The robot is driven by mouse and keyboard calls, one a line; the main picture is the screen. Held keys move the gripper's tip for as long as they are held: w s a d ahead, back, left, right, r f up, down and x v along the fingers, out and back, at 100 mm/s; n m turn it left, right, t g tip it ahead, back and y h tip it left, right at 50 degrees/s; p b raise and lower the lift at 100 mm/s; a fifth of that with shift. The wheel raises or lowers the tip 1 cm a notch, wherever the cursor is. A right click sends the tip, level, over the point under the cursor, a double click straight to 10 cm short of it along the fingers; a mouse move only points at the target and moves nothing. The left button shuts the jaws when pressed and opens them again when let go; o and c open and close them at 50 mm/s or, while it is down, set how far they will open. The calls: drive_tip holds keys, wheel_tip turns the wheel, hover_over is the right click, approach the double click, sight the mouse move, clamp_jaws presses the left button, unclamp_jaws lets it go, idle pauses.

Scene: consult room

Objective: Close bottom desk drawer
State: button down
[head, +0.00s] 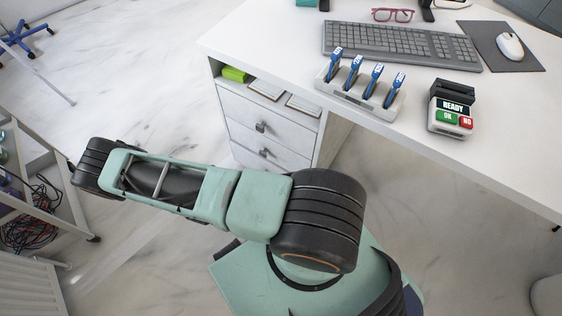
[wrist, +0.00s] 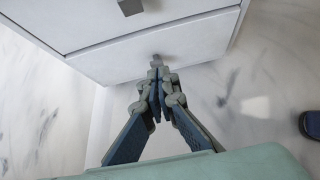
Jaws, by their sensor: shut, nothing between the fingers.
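The white desk drawer unit (head: 268,110) stands under the left end of the desk, with grey handles on its fronts. In the head view my arm covers its lower part, so the bottom drawer is largely hidden. In the wrist view a white lower drawer front (wrist: 195,40) fills the upper middle, below a seam and another front with a dark handle (wrist: 130,7). My gripper (wrist: 157,69) is shut and empty, its fingertips close to the lower edge of that front, by a small grey handle. I cannot tell whether they touch, or how far the drawer is open.
The desk top (head: 270,40) holds a keyboard (head: 400,43), a pen holder (head: 362,98) and a small READY terminal (head: 452,110). A trolley with cables (head: 30,225) stands at the left.

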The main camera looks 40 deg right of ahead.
drive_tip(key=b, duration=0.3)
approach(271, 166)
drive_tip(key=a+f+x, duration=0.1)
drive_tip(key=x, duration=0.4)
drive_tip(key=shift+w+d+r, duration=0.1)
drive_tip(key=shift+d, duration=0.3)
drive_tip(key=shift+w+d+r, duration=0.1)
drive_tip(key=shift+d+r, duration=0.05)
drive_tip(key=shift+d, duration=0.25)
drive_tip(key=shift+d, duration=0.1)
